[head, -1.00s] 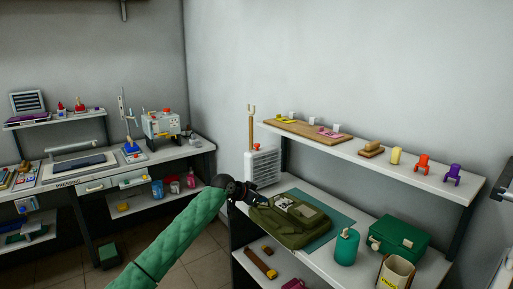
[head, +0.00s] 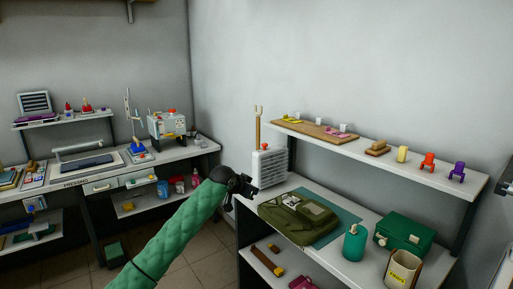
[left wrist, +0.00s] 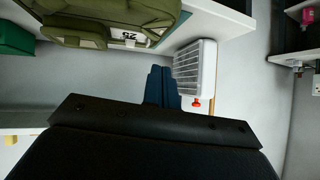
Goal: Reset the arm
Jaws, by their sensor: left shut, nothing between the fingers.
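My left arm, in a green quilted sleeve, comes in from the bottom left of the head view. Its black gripper (head: 246,191) is in front of the white vented box and left of the olive green bag (head: 298,216). In the left wrist view my gripper's dark blue fingers (left wrist: 161,88) are together, with nothing between them. The bag lies on a teal mat (head: 345,222) on the bench, apart from the gripper. Part of the bag (left wrist: 110,18) also shows at the top of the left wrist view. My right gripper is not in view.
The white vented box (head: 270,167) stands at the bench's left end, close to the gripper. A teal bottle (head: 354,243), a green case (head: 404,233) and an open container (head: 402,268) stand on the right. An upper shelf (head: 390,163) holds small coloured items.

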